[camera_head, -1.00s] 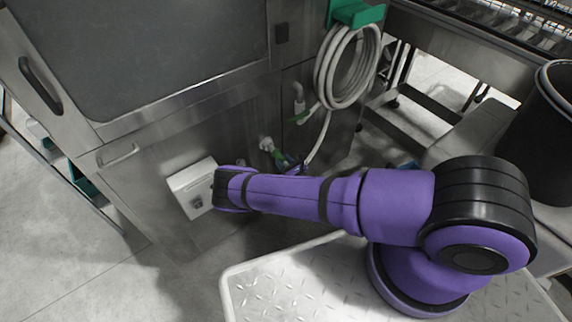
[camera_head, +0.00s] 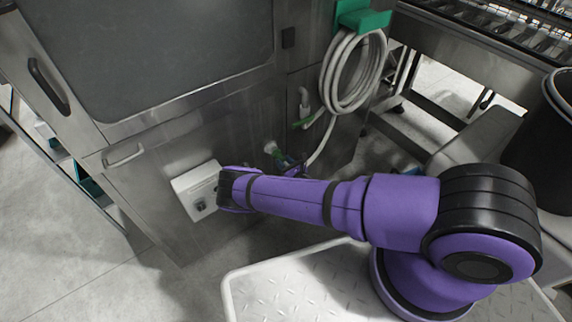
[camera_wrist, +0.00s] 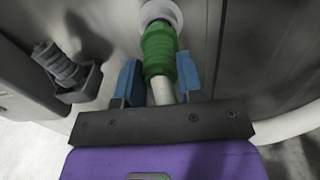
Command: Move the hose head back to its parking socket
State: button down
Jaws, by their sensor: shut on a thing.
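The hose head, a ribbed green grip (camera_wrist: 160,52) with a pale stem, shows in the middle of the wrist view. Its far end meets a round white fitting (camera_wrist: 161,13) on the steel wall. I cannot tell whether it is locked there or only touching. My gripper (camera_wrist: 159,66) has its two blue fingers on either side of the green grip, shut on it. In the head view the green and white end (camera_head: 273,149) shows just past my purple forearm, which hides most of the fingers. I cannot tell for sure which fitting is the parking socket.
A white box (camera_head: 193,189) with grey fittings is on the panel left of my wrist; a grey ribbed piece in a bracket (camera_wrist: 62,66) shows at left in the wrist view. A coiled pale hose (camera_head: 330,85) hangs from a green holder (camera_head: 362,18). An elbow pipe (camera_head: 304,98) is nearby.

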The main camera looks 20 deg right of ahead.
jog(key=shift+w+a, duration=0.1)
jog(key=shift+w, duration=0.25)
dwell(0.7)
dwell(0.5)
jog(key=c, duration=0.7)
grip_release()
jog(key=v, duration=1)
jog(key=shift+s, duration=0.4)
jog(key=shift+r, duration=0.15)
